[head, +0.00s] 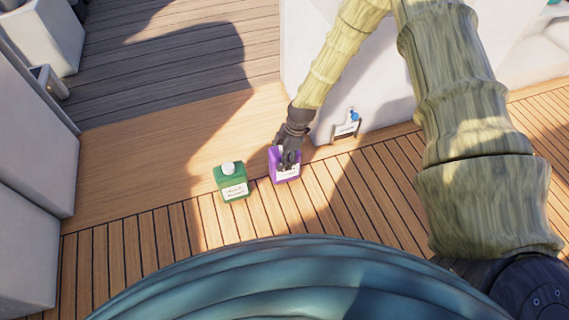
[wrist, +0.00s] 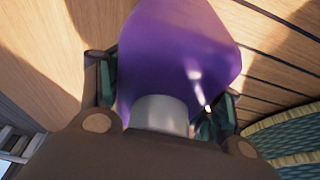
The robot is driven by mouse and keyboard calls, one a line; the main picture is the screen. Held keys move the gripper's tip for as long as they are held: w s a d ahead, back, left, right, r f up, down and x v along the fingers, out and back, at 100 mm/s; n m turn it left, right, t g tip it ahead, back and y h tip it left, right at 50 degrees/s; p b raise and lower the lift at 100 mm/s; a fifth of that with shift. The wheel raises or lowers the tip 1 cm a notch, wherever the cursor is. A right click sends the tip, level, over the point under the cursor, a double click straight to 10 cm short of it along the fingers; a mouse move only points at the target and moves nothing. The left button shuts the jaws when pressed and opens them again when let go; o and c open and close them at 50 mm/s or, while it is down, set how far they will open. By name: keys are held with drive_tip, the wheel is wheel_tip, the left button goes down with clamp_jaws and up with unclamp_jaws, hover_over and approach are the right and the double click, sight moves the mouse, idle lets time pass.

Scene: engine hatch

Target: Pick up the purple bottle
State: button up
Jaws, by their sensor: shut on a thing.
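The purple bottle (head: 284,168) stands on the wooden deck in the middle of the head view, with a white label on its front. My gripper (head: 289,158) reaches down onto its top and is shut on it. In the wrist view the purple bottle (wrist: 180,55) fills the middle, with its pale grey cap close to the camera. The fingers of my gripper (wrist: 165,100) lie on both sides of the bottle. The head view does not clearly show whether the bottle is lifted off the deck.
A green bottle (head: 232,181) with a white cap stands just left of the purple one. A white and dark container with a blue top (head: 346,125) stands to the right by the white wall (head: 375,95). White blocks (head: 28,215) line the left side. Open deck lies between.

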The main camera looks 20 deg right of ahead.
drive_tip(key=c, duration=0.3)
drive_tip(key=shift+r, duration=0.15)
